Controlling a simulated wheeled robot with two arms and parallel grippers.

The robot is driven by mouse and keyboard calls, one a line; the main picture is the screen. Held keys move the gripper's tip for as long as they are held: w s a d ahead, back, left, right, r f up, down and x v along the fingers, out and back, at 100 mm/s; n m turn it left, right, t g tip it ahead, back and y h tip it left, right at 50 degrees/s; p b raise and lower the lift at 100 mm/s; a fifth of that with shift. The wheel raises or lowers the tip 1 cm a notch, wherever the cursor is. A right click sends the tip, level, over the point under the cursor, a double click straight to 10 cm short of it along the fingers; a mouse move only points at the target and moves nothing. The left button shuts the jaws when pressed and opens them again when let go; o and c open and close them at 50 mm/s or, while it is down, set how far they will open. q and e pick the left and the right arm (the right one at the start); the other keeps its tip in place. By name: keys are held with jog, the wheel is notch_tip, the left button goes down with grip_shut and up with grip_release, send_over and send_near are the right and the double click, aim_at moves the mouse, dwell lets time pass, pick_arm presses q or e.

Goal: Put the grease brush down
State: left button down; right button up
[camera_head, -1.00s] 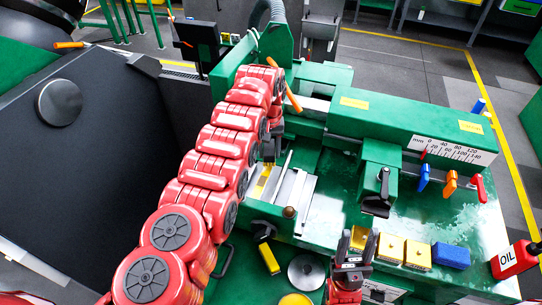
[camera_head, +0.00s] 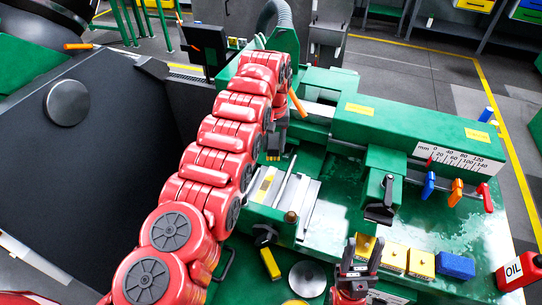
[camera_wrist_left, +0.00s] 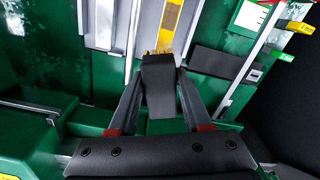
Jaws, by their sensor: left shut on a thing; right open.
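My left gripper (camera_head: 274,150) points down over the grey slide of the green machine (camera_head: 345,215). In the left wrist view my left gripper (camera_wrist_left: 157,92) is shut on the grease brush (camera_wrist_left: 159,88), a dark block-like handle with short yellowish bristles at its far end. The bristles show in front of a grey plate with a yellow strip (camera_wrist_left: 171,20); I cannot tell whether they touch it. In the head view the brush is mostly hidden by the gripper and arm. My right gripper (camera_head: 362,248) is open and empty at the front, its fingers pointing up.
A yellow-and-black tool (camera_head: 269,262) and a round metal disc (camera_head: 307,279) lie in front of the slide. Yellow blocks (camera_head: 393,256), a blue block (camera_head: 455,265) and a red oil can (camera_head: 520,270) stand along the front right. Coloured levers (camera_head: 456,191) stick out behind them.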

pick_arm(q)
jog(key=shift+w+a+r+p, duration=0.15)
jog(key=shift+a+r+p, duration=0.15)
jog(key=shift+a+r, duration=0.5)
jog(key=shift+a, duration=0.15)
jog(key=shift+r, duration=0.15)
jog(key=shift+a+r+p, duration=0.35)
jog(key=shift+a+r, duration=0.35)
jog(key=shift+a, duration=0.25)
jog(key=shift+a+r, duration=0.1)
